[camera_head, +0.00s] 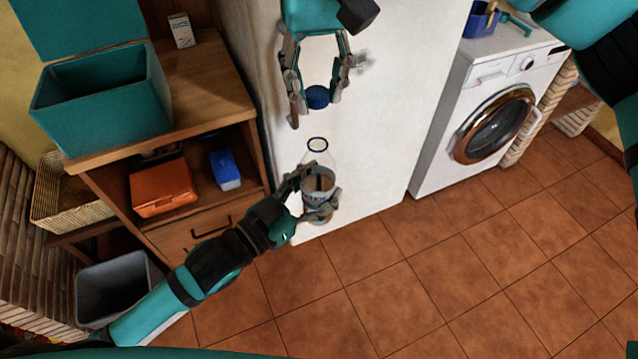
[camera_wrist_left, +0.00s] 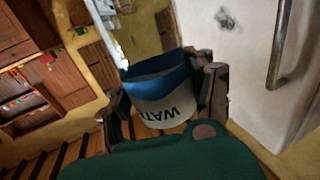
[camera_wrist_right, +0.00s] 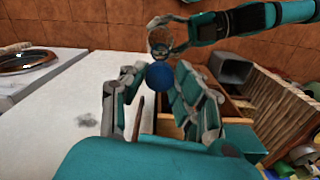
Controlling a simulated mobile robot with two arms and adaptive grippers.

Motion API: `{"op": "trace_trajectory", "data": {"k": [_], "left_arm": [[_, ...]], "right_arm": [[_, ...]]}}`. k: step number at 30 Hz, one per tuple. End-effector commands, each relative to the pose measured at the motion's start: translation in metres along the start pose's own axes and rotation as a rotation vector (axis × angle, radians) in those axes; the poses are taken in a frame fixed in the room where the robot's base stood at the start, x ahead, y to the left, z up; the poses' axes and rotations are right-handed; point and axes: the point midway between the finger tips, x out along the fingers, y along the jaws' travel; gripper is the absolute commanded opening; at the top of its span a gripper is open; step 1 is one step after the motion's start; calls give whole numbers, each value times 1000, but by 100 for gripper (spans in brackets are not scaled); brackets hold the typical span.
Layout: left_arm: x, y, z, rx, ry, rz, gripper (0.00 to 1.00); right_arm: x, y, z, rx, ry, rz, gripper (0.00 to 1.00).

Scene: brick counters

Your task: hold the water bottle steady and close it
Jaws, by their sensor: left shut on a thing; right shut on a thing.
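The clear water bottle (camera_head: 318,160) stands roughly upright in front of the white fridge-like panel, its round mouth open at the top. My left gripper (camera_head: 319,193) is shut around its lower body. The left wrist view shows the bottle's blue and white label (camera_wrist_left: 160,100) with the letters "WAT" between the fingers. My right gripper (camera_head: 319,88) points down and is shut on a small blue cap (camera_head: 318,98). The cap is above the bottle mouth in the head view, with a visible gap. The right wrist view shows the cap (camera_wrist_right: 160,75) between the fingertips, with the bottle (camera_wrist_right: 160,38) beyond it.
A wooden cabinet (camera_head: 210,85) with a teal box (camera_head: 105,100) stands at the left; an orange box (camera_head: 162,188) and a blue box (camera_head: 225,170) sit on its shelf. A grey bin (camera_head: 115,285) is below. A washing machine (camera_head: 480,110) stands right. The tiled floor is clear.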

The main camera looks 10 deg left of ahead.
Motion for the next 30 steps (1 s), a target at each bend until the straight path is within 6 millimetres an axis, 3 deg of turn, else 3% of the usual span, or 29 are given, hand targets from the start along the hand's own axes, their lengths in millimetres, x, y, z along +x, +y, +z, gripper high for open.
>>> {"op": "trace_trajectory", "data": {"k": [8, 19, 30], "left_arm": [[0, 0, -1, 0, 3, 0, 0], [0, 0, -1, 0, 3, 0, 0], [0, 0, -1, 0, 3, 0, 0]], "right_arm": [[7, 0, 0, 0, -1, 0, 15], [38, 1, 0, 1, 0, -1, 15], [40, 0, 2, -1, -1, 1, 15]]}}
